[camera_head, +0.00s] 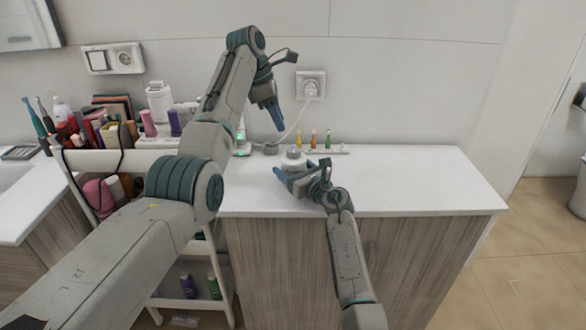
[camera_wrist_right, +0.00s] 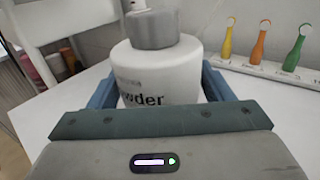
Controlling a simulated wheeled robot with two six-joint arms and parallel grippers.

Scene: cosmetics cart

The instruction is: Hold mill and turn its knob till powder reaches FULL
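The mill (camera_head: 293,164) stands on the white counter, with a round grey knob (camera_head: 293,153) on top. In the right wrist view its white body (camera_wrist_right: 165,68) carries lettering that reads "wder", and the grey knob (camera_wrist_right: 150,28) sits above it. My right gripper (camera_head: 281,175) has a blue finger on each side of the body, and both appear to press against it. The mill's lower part is hidden behind the gripper, and I see no powder level. My left gripper (camera_head: 279,128) hangs above and slightly left of the knob, apart from it; its finger gap does not show.
A white rack (camera_head: 342,151) with yellow, orange and green bottles stands behind the mill. A cable runs from the wall socket (camera_head: 311,85) to the counter. A cosmetics cart (camera_head: 85,160) stands at the left. The counter's right side (camera_head: 430,185) is clear.

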